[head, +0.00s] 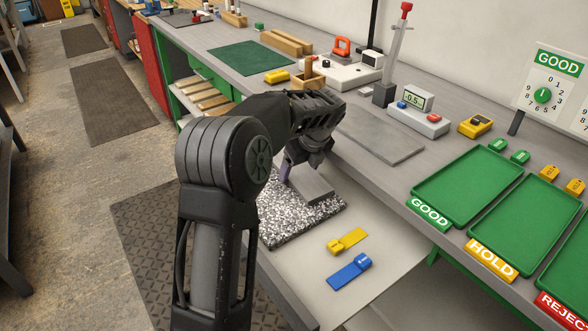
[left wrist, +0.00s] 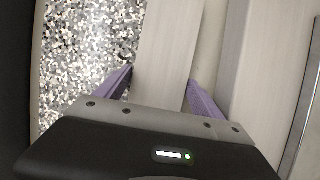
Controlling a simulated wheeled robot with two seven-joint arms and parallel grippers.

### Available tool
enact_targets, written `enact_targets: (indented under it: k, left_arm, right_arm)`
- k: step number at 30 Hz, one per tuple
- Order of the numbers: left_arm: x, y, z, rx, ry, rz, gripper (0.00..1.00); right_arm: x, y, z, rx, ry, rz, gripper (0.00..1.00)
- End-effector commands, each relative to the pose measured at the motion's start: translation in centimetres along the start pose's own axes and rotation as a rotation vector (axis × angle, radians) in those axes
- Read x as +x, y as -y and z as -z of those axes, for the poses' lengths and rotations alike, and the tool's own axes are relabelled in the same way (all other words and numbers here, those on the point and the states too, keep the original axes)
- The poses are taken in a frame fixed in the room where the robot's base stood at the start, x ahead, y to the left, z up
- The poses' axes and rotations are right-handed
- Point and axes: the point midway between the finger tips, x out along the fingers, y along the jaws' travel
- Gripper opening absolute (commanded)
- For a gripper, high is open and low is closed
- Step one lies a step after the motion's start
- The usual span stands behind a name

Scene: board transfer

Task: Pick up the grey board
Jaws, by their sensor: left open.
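The grey board (head: 314,190) lies at the edge of a black-and-white speckled slab (head: 290,222), partly hidden by my left gripper in the head view. My left gripper (head: 291,171) points down at the board. In the left wrist view the grey board (left wrist: 167,45) runs up between the two purple fingers of my open left gripper (left wrist: 161,85). One finger is on each side of it, with a gap at least on the right. I cannot tell how high the fingertips are above the slab. My right gripper is not in view.
A yellow part (head: 347,242) and a blue part (head: 349,272) lie in front of the slab. Green trays marked GOOD (head: 467,188) and HOLD (head: 523,228) stand to the right. A flat grey plate (head: 382,135) and a small display box (head: 418,118) lie behind.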

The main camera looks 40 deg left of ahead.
Motion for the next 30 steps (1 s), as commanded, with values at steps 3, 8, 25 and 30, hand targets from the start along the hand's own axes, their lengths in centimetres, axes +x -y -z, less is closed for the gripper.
enact_targets:
  k: [3, 8, 25, 30]
  left_arm:
    - [-0.02, 0.00, -0.01, 0.000, 0.000, 0.000, 0.78]
    - [-0.02, 0.00, -0.01, 0.000, 0.000, 0.000, 0.68]
    - [-0.02, -0.01, -0.01, 0.000, 0.000, 0.000, 0.21]
    - [-0.07, 0.01, -0.05, 0.000, 0.001, 0.001, 0.21]
  right_arm:
    - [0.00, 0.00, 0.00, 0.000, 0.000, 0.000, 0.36]
    - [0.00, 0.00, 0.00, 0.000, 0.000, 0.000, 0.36]
    - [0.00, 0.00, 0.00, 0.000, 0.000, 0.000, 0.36]
    - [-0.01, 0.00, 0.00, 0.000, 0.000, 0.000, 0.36]
